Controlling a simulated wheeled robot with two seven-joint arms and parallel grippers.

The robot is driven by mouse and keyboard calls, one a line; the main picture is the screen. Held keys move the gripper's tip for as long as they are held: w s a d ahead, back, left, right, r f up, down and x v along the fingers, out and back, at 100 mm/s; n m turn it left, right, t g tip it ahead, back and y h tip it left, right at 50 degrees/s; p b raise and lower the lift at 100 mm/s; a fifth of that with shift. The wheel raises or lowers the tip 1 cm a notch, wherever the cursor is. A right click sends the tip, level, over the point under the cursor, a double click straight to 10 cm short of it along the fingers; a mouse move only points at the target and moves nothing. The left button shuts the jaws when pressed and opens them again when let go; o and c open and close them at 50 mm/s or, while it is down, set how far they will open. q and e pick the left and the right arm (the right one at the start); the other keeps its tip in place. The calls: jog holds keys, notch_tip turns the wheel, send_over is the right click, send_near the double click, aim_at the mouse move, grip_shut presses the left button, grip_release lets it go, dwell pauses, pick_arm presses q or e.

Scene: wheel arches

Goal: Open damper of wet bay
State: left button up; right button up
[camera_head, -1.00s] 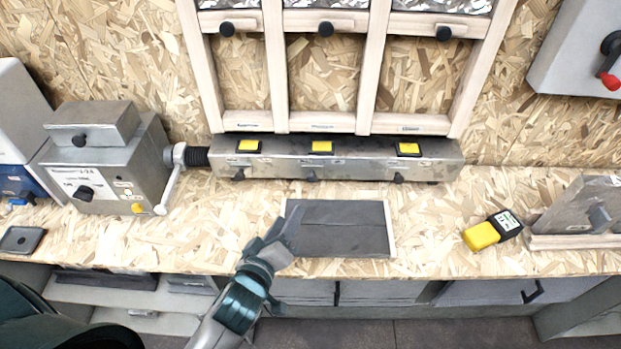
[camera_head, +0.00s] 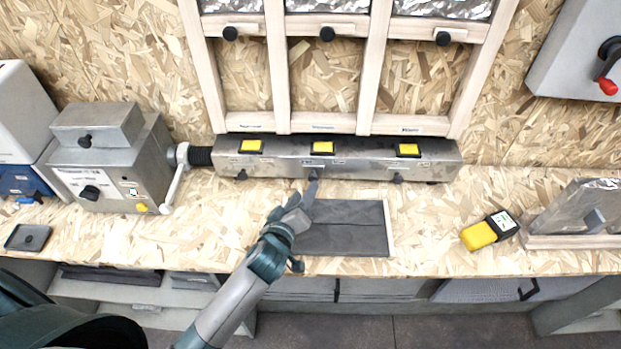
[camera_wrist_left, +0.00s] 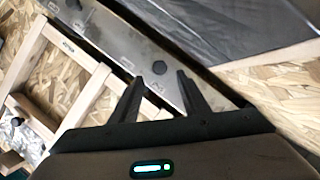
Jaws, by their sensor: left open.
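A long metal duct box (camera_head: 275,162) runs along the back of the bench below a wooden frame with three bays. It has three small dark knobs along its lower front: left (camera_head: 241,175), middle (camera_head: 313,174) and right (camera_head: 397,178). My left gripper (camera_head: 310,190) is open just in front of the middle knob. In the left wrist view, the open fingers (camera_wrist_left: 161,78) point at a round dark knob (camera_wrist_left: 158,67), which shows between and just past the tips. Contact cannot be told. The bay labels are too small to read. My right gripper is not in view.
A dark mat (camera_head: 350,230) lies under my left gripper. A grey machine with a crank (camera_head: 175,188) stands left. A yellow meter (camera_head: 479,236) and a tilted panel (camera_head: 580,212) are on the right. The bench between mat and meter is clear.

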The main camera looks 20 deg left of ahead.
aim_at(312, 179)
pick_arm(q)
jog(key=p+x, duration=0.1)
jog(key=x, duration=0.5)
jog(key=shift+w, duration=0.35)
jog(key=shift+c, duration=0.7)
jog(key=shift+d, duration=0.1)
grip_shut()
